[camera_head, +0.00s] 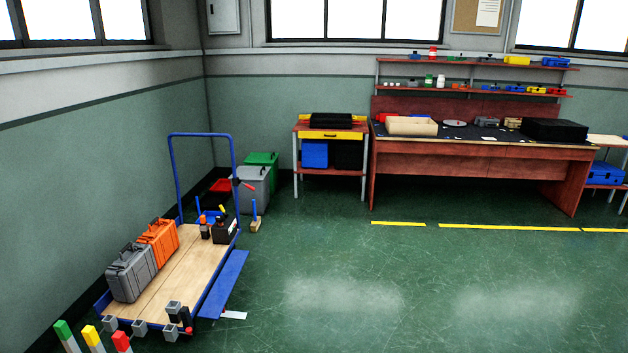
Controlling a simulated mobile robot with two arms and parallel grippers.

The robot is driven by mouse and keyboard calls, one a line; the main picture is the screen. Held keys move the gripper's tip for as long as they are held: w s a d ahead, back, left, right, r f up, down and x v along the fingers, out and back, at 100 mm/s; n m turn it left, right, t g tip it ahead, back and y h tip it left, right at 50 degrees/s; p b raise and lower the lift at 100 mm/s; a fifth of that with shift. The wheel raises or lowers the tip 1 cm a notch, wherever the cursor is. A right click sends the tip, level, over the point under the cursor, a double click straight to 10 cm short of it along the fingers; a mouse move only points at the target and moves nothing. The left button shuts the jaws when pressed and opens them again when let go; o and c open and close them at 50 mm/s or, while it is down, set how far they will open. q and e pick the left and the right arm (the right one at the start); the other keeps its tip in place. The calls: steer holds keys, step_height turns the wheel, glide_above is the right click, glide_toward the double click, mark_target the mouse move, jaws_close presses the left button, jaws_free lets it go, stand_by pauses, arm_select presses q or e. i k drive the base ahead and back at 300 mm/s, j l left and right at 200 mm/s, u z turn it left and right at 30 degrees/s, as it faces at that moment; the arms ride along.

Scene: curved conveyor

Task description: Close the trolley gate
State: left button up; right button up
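The trolley (190,262) stands at the left by the wall, with a wooden deck and a tall blue handle frame (172,175) at its far end. A blue panel (225,283), which looks like the gate, lies folded out along the deck's right side. It is lowered, not upright. A grey case (131,273) and an orange case (160,243) stand on the deck's left side. A dark box (224,230) and small bottles sit at the far right of the deck. Neither of my grippers is in view.
Green, yellow and red capped posts (92,338) stand at the bottom left. Grey and green bins (254,188) are behind the trolley. A red workbench (470,165) and side table (330,160) line the back wall. The green floor (400,290) right of the trolley is clear.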

mark_target(213, 307)
steer(key=i, duration=2.35)
